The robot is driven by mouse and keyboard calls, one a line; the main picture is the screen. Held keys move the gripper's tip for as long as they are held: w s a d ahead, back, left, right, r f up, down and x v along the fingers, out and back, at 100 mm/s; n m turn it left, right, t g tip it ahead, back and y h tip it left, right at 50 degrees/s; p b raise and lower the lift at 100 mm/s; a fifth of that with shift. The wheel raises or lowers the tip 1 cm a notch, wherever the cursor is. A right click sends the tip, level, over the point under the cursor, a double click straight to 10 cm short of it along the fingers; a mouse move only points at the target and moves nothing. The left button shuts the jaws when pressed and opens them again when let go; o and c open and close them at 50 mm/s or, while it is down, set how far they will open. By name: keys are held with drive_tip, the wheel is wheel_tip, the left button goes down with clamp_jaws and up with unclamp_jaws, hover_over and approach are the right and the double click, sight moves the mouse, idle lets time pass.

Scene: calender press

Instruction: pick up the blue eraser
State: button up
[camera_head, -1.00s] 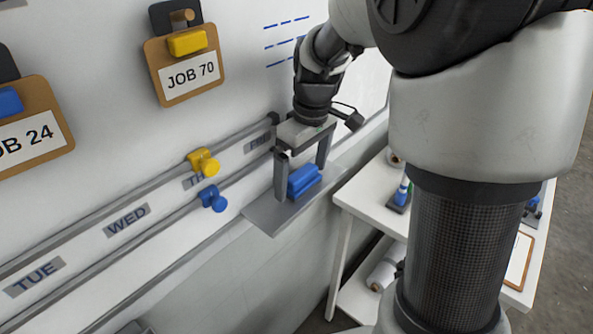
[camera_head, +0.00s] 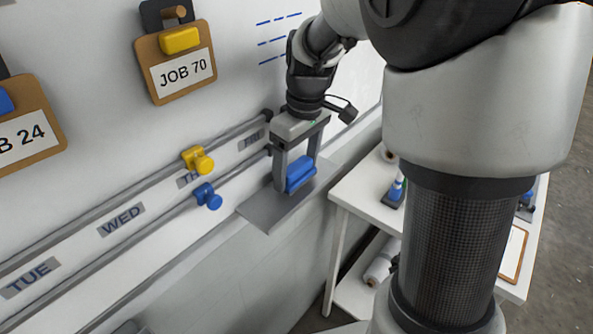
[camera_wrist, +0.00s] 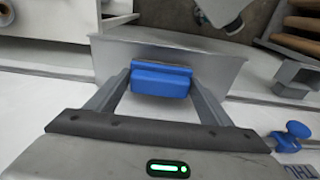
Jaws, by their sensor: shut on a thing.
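The blue eraser (camera_head: 300,173) is a small block at the grey ledge (camera_head: 262,215) on the lower edge of the whiteboard. It also shows in the wrist view (camera_wrist: 161,79), lying between the two fingers. My gripper (camera_head: 296,182) reaches down over the ledge and is shut on the eraser, with one finger at each end. The wrist view shows the fingertips (camera_wrist: 160,75) against both ends of the block. I cannot tell whether the eraser touches the ledge or is just above it.
Two rails run along the board, with a yellow knob (camera_head: 198,160) and a blue knob (camera_head: 208,196) left of my gripper. A clipboard marked JOB 70 (camera_head: 178,62) hangs above. A white table (camera_head: 352,190) with several items stands at the right.

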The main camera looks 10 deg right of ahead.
wheel_tip(320, 180, up, 27)
drive_tip(key=p, duration=0.2)
drive_tip(key=o, duration=0.4)
drive_tip(key=shift+c, duration=1.3)
drive_tip(key=shift+s, duration=0.1)
